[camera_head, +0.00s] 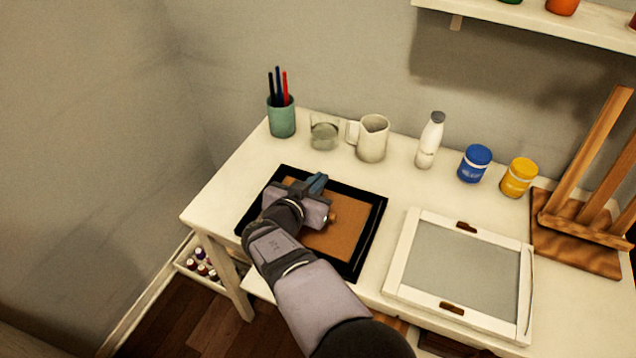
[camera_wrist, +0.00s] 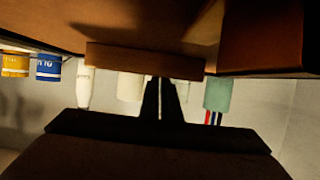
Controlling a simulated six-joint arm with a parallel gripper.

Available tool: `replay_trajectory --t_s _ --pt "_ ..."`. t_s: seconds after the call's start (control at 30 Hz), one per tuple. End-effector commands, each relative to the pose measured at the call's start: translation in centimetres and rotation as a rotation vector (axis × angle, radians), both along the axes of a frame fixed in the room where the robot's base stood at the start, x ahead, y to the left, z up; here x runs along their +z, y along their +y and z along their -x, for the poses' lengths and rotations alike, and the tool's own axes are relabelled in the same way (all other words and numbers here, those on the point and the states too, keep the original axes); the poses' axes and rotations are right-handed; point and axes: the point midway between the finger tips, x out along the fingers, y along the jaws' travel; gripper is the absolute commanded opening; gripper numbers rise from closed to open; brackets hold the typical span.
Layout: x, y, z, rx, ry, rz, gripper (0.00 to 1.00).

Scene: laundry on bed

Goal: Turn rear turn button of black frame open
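The black frame (camera_head: 368,236) lies on the white desk with its brown back board (camera_head: 338,240) facing up. My gripper (camera_head: 317,183) is low over the rear part of the frame, and my arm covers much of its left side. The rear turn button cannot be made out in the head view because the gripper blocks that area. In the wrist view, a brown wooden bar (camera_wrist: 145,60), likely the turn button, spans above the fingertips. My two fingers, seen there too (camera_wrist: 162,85), are close together with only a thin slit between them. I cannot tell whether they touch the bar.
A white frame (camera_head: 397,268) with two brown turn buttons lies to the right. Behind stand a green pen cup (camera_head: 282,120), a glass (camera_head: 324,132), a white mug (camera_head: 373,140), a white bottle (camera_head: 430,140), blue and yellow jars, and a wooden easel (camera_head: 590,150).

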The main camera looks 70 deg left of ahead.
Motion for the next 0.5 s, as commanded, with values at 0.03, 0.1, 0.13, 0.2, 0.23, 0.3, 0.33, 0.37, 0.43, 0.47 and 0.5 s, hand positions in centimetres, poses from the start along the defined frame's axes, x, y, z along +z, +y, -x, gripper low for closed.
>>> replay_trajectory --t_s 0.03,0.1,0.13,0.2,0.23,0.3,0.33,0.37,0.43,0.47,0.5 --pt "-0.48 -0.03 -0.04 0.008 0.001 -0.001 0.0" --pt "-0.56 -0.05 -0.06 0.022 0.001 -0.002 0.0" --pt "-0.65 -0.09 -0.09 0.028 0.001 -0.002 0.0" --pt "-0.74 -0.11 -0.12 0.046 0.001 -0.003 0.0" --pt "-0.77 -0.14 -0.17 0.054 0.001 -0.003 0.0" --pt "-0.82 -0.18 -0.24 0.076 0.003 -0.004 0.0" --pt "-0.88 -0.22 -0.29 0.085 0.001 -0.003 0.0" --pt "-0.88 -0.23 -0.29 0.097 0.002 -0.004 0.0" --pt "-0.86 -0.27 -0.33 0.122 0.001 -0.004 0.0" --pt "-0.9 -0.29 -0.36 0.133 0.002 -0.004 0.0" --pt "-0.86 -0.32 -0.41 0.147 0.001 -0.004 0.0"
